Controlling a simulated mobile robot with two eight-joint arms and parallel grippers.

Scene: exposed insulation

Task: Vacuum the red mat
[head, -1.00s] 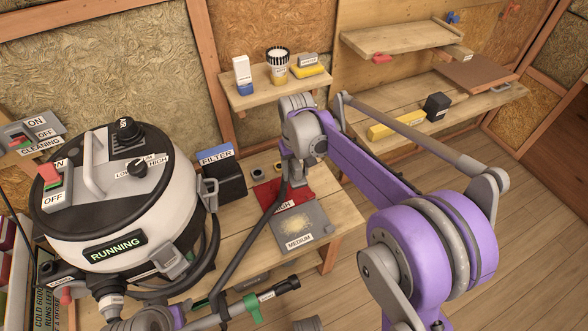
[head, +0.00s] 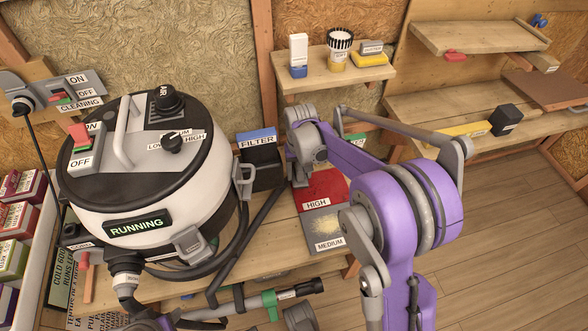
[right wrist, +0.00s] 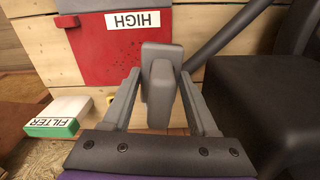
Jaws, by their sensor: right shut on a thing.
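The red mat (head: 325,188), labelled HIGH, lies on the wooden bench behind a grey mat (head: 318,242) labelled MEDIUM with a pale dusty patch. The red mat also shows in the right wrist view (right wrist: 100,60). My right gripper (head: 299,178) is at the red mat's left edge. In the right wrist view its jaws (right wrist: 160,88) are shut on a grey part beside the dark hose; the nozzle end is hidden. The vacuum (head: 140,190) stands at left and its display reads RUNNING. My left gripper is not in view.
A FILTER box (head: 258,165) stands between the vacuum and the red mat. A grey tube with green parts (head: 268,300) lies in front of the bench mats. A shelf (head: 335,78) with a brush and sponge hangs behind. Open floor is at right.

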